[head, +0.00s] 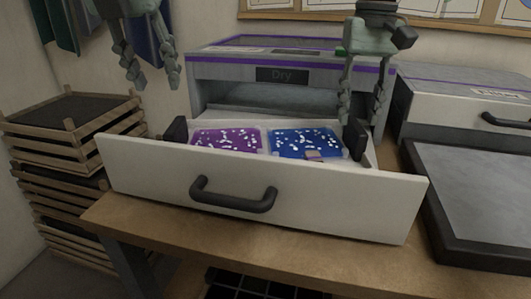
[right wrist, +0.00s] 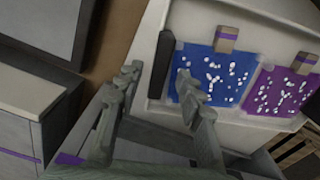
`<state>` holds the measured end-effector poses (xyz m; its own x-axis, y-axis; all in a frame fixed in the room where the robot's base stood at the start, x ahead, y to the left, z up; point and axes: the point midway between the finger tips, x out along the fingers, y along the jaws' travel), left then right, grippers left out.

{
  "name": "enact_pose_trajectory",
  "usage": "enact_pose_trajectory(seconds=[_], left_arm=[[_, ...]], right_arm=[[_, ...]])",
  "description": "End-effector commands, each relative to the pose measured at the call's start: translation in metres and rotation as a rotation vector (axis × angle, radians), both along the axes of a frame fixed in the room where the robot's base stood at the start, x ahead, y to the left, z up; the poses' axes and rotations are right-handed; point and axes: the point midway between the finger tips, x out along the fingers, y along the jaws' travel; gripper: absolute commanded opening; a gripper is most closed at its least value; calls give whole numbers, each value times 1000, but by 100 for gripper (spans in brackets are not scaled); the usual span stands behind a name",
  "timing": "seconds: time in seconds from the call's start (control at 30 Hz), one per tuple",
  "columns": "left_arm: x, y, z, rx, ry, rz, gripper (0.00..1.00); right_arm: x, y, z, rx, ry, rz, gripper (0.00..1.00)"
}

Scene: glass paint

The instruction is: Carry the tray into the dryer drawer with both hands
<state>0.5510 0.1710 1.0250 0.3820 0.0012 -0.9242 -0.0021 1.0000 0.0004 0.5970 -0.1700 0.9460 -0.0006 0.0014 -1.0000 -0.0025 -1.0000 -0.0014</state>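The dryer (head: 230,72), marked "Dry", has its white-fronted drawer (head: 150,170) pulled out. A pale tray (right wrist: 155,103) with black end handles sits inside the drawer; the drawer front hides its base. It carries a purple panel (head: 228,139) and a blue panel (head: 300,143), both with white specks. My left gripper (head: 151,86) is open and empty, above and left of the left tray handle (head: 175,132). My right gripper (head: 362,119) is open beside the right tray handle (head: 355,139).
A dark handle (head: 233,204) sticks out from the drawer front. Stacked wooden racks (head: 75,130) stand at the left. A grey-topped unit (head: 495,190) and another machine (head: 450,105) stand close on the right. The wooden table's front edge (head: 240,245) is clear.

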Motion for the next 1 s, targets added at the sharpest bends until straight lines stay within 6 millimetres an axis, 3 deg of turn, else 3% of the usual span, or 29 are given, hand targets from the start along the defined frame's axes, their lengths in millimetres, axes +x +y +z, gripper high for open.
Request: enact_pose_trajectory(seconds=[0.2, 0.4, 1.0], left_arm=[[0, 0, 0, 0, 0, 0, 37], [0, 0, -1, 0, 0, 0, 37], [0, 0, 0, 0, 0, 0, 37]], right_arm=[[1, 1, 49, 2, -2, -1, 37], [0, 0, 76, 0, -2, 0, 37], [0, 0, 85, 0, 0, 0, 37]])
